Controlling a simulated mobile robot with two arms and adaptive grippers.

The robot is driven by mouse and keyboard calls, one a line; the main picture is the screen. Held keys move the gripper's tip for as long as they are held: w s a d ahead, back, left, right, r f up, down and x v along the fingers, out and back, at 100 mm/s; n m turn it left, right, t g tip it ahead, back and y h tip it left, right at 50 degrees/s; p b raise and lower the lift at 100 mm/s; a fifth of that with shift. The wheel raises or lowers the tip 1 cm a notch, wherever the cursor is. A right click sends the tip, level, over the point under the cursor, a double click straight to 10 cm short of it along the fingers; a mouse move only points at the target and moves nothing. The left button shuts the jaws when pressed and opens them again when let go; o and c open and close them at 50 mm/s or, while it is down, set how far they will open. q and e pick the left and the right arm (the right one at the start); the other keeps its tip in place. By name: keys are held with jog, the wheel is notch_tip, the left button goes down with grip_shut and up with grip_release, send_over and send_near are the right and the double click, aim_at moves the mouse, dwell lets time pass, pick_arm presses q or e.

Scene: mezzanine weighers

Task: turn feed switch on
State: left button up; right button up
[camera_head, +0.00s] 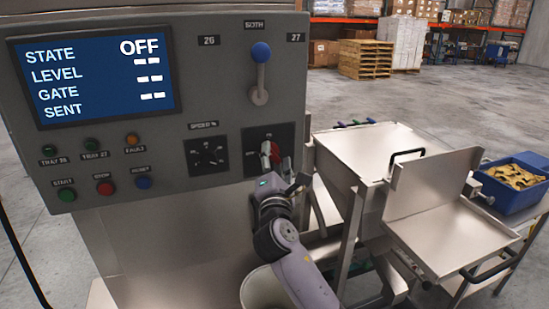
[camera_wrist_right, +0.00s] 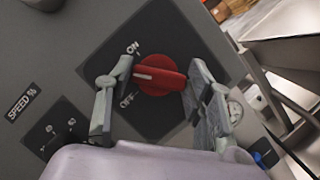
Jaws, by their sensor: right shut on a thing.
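The feed switch is a red rotary knob (camera_wrist_right: 160,75) on a black square plate (camera_wrist_right: 182,38) marked ON and OFF. In the wrist view its white pointer line points left, between the two words. In the head view the knob (camera_head: 266,154) is partly hidden by my right gripper (camera_head: 277,158). My right gripper (camera_wrist_right: 158,78) is at the plate, with one finger on each side of the knob, shut on it. The display (camera_head: 92,76) on the panel reads STATE OFF. My left gripper is not in view.
A speed dial (camera_head: 208,153) is left of the switch, and a blue-knobbed lever (camera_head: 260,70) is above it. Start, stop and reset buttons (camera_head: 105,188) are at lower left. A metal hopper (camera_head: 372,150) stands close on the right, with a blue bin (camera_head: 507,195) beyond.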

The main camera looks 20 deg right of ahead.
jog(key=m, duration=0.2)
jog(key=m+g+h+p, duration=0.1)
jog(key=m, duration=0.1)
jog(key=shift+r+g+p, duration=0.1)
jog(key=shift+g+p, duration=0.2)
jog(key=shift+m+g+p, duration=0.7)
jog(key=shift+m+p, duration=0.25)
jog(key=shift+m, duration=0.85)
jog(key=o, duration=1.2)
jog(key=shift+c, duration=0.2)
jog(key=v, duration=0.7)
jog(key=shift+s, duration=0.3)
